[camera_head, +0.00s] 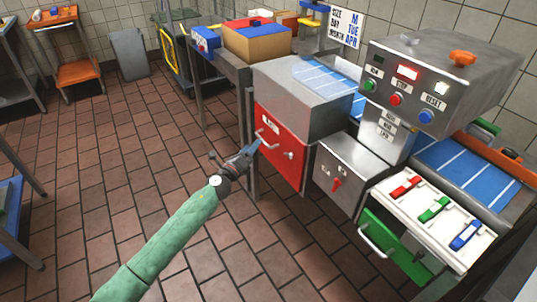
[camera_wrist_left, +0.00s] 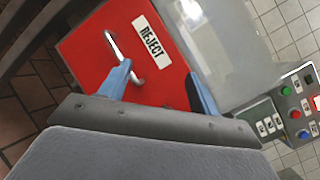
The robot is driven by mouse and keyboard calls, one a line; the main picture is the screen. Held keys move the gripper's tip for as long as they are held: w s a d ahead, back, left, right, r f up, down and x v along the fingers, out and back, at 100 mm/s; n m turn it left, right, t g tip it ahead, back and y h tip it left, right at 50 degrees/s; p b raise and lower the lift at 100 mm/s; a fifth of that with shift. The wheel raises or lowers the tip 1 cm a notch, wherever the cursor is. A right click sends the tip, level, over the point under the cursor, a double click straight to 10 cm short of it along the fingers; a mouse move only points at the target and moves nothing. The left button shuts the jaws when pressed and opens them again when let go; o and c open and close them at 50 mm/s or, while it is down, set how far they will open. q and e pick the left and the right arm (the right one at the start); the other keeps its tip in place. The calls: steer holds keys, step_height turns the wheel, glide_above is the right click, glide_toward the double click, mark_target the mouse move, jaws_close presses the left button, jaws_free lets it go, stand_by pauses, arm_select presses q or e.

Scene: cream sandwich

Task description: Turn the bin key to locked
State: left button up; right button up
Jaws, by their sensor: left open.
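The red reject bin door (camera_head: 284,162) is on the front of a grey steel housing, with a white REJECT label (camera_wrist_left: 149,37) in the left wrist view. A metal handle (camera_head: 265,141) is on its left part; it also shows in the left wrist view (camera_wrist_left: 118,50). A small metal fitting (camera_head: 289,155), perhaps the key, sits right of the handle; its turn position is too small to tell. My left gripper (camera_head: 255,147) is at the door's left edge, by the handle. In the left wrist view its blue fingers (camera_wrist_left: 160,75) are apart, with one overlapping the handle.
Right of the bin, a steel box (camera_head: 345,170) carries a red lever (camera_head: 337,184). A control box (camera_head: 435,80) with buttons stands above. A green-fronted drawer (camera_head: 396,243) juts out low at the right, under a white panel with coloured handles.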

mark_target(286, 156)
arm_select(q)
steer(key=s+d+f+m+g+h, duration=0.4)
steer(key=d+m+g+h, duration=0.25)
steer(key=m, duration=0.65)
steer(key=shift+y, duration=0.35)
steer(key=p+x, duration=0.1)
steer(key=x, duration=0.4)
steer(key=shift+w+d, duration=0.4)
steer(key=shift+d, duration=0.15)
arm_select(e)
steer(key=shift+w+r, duration=0.2)
steer(key=shift+r, duration=0.65)
steer(key=shift+w+r, duration=0.2)
steer(key=shift+r, duration=0.7)
steer(key=shift+w+r, duration=0.2)
steer(key=shift+r, duration=0.65)
arm_select(q)
steer(key=shift+c, duration=0.2)
steer(key=c, duration=0.9)
